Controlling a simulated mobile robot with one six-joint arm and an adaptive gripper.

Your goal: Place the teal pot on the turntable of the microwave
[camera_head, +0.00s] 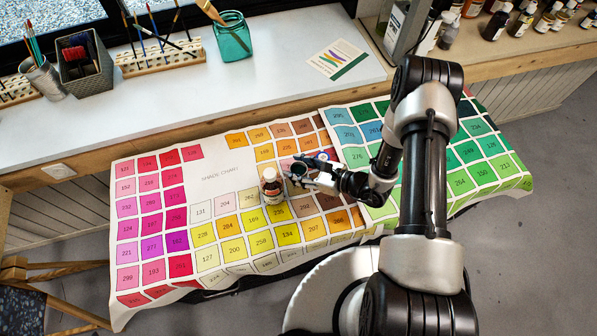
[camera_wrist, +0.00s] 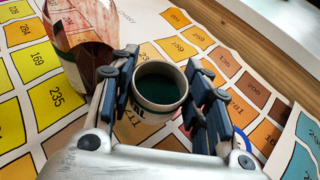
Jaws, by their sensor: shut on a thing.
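My gripper (camera_head: 304,174) is over the colour chart, right of a brown bottle. It is shut on a small round pot (camera_head: 299,168) with a pale rim and dark teal inside. In the wrist view the pot (camera_wrist: 160,87) sits upright between the two fingers (camera_wrist: 165,92), its opening facing the camera. I cannot tell whether its base touches the chart. A grey box-like thing (camera_head: 391,29) stands on the counter at the top right, partly behind my arm. I cannot tell whether it is the microwave, and no turntable shows.
The brown bottle (camera_head: 271,187) with a white cap stands close left of the gripper; it also shows in the wrist view (camera_wrist: 85,45). The shade chart (camera_head: 222,172) covers the table. A teal jar (camera_head: 233,41), brush rack (camera_head: 160,58) and leaflet (camera_head: 339,59) are on the counter.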

